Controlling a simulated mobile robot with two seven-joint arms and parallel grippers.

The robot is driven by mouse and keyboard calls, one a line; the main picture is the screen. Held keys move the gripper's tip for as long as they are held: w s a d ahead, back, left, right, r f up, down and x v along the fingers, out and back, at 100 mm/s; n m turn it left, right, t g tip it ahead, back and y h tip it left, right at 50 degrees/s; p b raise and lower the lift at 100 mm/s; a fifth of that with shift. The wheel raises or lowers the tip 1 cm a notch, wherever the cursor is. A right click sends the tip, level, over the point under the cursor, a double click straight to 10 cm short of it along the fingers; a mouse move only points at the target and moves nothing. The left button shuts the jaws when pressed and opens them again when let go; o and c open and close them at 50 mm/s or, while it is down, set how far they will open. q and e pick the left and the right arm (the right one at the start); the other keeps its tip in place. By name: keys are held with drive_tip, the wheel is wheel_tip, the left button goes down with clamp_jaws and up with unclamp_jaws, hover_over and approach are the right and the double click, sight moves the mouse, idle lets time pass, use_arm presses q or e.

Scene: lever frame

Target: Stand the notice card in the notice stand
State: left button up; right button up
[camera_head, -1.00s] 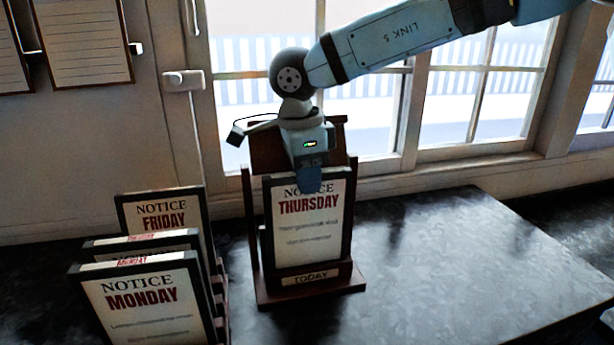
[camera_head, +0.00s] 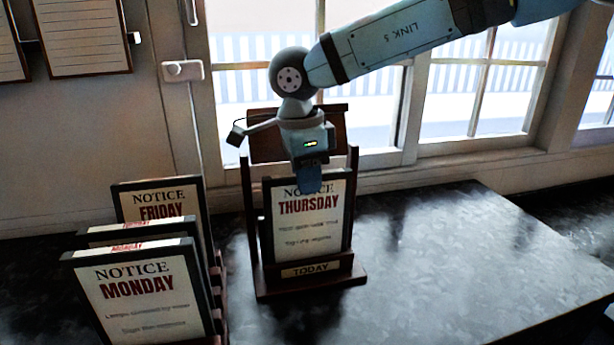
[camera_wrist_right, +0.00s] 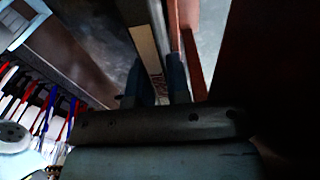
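The THURSDAY notice card (camera_head: 308,232), white in a dark frame, is upright in the dark wooden notice stand (camera_head: 262,286). Its lower edge is hidden behind the stand's front lip with the TODAY plate. My right gripper (camera_head: 308,182) points down over the card's top edge, one finger in front of its face. In the right wrist view the two fingers (camera_wrist_right: 158,88) lie on either side of the card's top edge (camera_wrist_right: 143,45), with little gap, shut on it. My left gripper is not in view.
A rack of other framed cards, MONDAY (camera_head: 140,290) in front and FRIDAY (camera_head: 165,200) behind, stands left of the notice stand. The dark tabletop (camera_head: 450,250) is clear to the right. Windows (camera_head: 480,90) are behind.

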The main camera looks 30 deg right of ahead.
drive_tip(key=o, duration=0.5)
drive_tip(key=shift+c, duration=0.2)
wheel_tip(320, 180, up, 14)
drive_tip(key=a, duration=0.1)
drive_tip(key=shift+w+a, duration=0.15)
drive_tip(key=shift+a, duration=0.05)
drive_tip(key=shift+f, duration=0.15)
